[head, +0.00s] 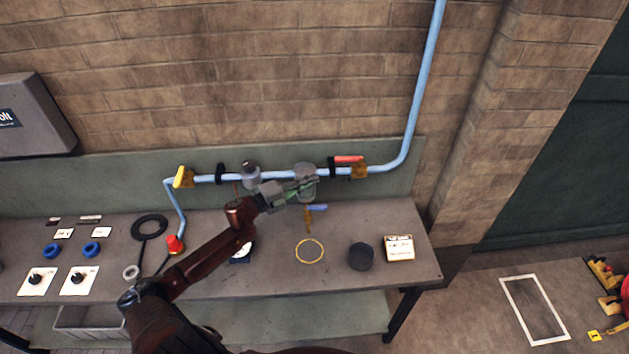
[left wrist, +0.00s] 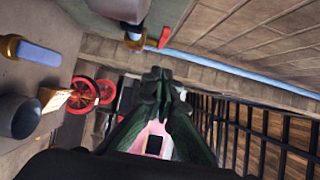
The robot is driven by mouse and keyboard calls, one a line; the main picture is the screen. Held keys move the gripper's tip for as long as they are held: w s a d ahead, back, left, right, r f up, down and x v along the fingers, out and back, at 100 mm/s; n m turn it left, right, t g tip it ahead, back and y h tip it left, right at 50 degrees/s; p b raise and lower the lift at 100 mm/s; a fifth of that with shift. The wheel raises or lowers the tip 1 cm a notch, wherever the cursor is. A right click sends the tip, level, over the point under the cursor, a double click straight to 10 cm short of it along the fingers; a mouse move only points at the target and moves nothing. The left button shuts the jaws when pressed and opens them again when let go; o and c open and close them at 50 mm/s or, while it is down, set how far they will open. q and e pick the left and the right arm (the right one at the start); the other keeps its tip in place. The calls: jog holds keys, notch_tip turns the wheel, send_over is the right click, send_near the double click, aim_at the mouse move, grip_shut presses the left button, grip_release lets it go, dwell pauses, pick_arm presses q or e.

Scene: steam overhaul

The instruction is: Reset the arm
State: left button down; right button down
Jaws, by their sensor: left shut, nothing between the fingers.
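My left arm (head: 205,262) reaches from the lower left over the workbench (head: 330,285) toward the pipe. My left gripper (head: 311,187) is by the blue pipe (head: 395,168), in front of a grey rounded fitting (head: 306,170). Its green fingers are together and hold nothing; they also show closed in the left wrist view (left wrist: 157,80). The fingers overlap the fitting in the head view, so I cannot tell whether they touch it. My right gripper is not in view.
A yellow-handled valve (head: 182,177) and a red-handled valve (head: 348,159) sit on the pipe. A blue-handled valve (head: 317,207) hangs below. A yellow ring (head: 310,251), a dark round pot (head: 361,256) and a labelled box (head: 399,249) are on the bench. A brick wall stands behind.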

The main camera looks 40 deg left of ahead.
pick_arm(q)
jog(key=shift+d, duration=0.1)
dwell(0.3)
